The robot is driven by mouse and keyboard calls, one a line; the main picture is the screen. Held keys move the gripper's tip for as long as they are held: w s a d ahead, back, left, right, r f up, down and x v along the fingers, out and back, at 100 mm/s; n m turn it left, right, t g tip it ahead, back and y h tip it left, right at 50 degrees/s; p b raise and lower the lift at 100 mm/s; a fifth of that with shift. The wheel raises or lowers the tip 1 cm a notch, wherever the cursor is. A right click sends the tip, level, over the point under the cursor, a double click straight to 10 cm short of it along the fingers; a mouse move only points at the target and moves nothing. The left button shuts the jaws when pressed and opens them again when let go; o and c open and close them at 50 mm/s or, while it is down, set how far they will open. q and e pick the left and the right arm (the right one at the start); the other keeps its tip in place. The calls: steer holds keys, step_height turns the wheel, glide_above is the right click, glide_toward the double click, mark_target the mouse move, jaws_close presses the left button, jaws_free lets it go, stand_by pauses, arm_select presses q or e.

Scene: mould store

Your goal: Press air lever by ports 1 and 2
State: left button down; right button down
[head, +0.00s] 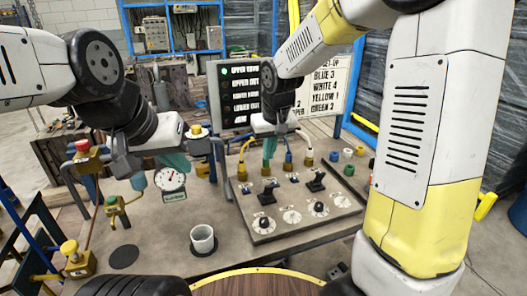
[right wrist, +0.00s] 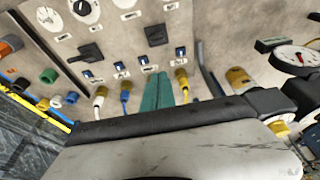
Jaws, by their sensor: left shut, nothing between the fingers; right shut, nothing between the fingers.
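The grey panel (head: 270,232) carries two black levers, a left one (head: 267,195) and a right one (head: 316,182). In the right wrist view they appear reversed, the left one here (right wrist: 155,34) and the other here (right wrist: 86,51). Port numbers are too small to read. My right gripper (head: 268,163) is shut and empty above the panel's hose row, behind the left lever; its teal fingers (right wrist: 163,76) also show in the right wrist view, apart from both levers. My left gripper (head: 178,163) is shut and empty over the pressure gauge (head: 171,180).
A white cup (head: 203,240) stands left of the panel. Brass valves (head: 77,262) stand at the left; loose coloured couplings (head: 348,154) lie right.

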steer(key=s+r, duration=0.2)
steer(key=shift+s+d+r, duration=0.2)
steer(key=shift+d+r, duration=0.15)
steer(key=shift+d, duration=0.05)
steer(key=s+d+r+m+t, duration=0.1)
steer(key=s+d+r, duration=0.1)
steer(key=s, duration=0.4)
steer(key=s+d+r+m+t, duration=0.1)
steer(key=s+d+r, duration=0.2)
steer(key=s, duration=0.3)
steer(key=s+d+r+m+t+y, duration=0.1)
steer(key=s+d+r, duration=0.1)
steer(key=s+d, duration=0.2)
steer(key=s, duration=0.2)
steer(key=shift+s+d+r, duration=0.25)
steer(key=shift+s+r, duration=0.1)
steer(key=shift+r, duration=0.05)
steer(key=shift+s, duration=0.1)
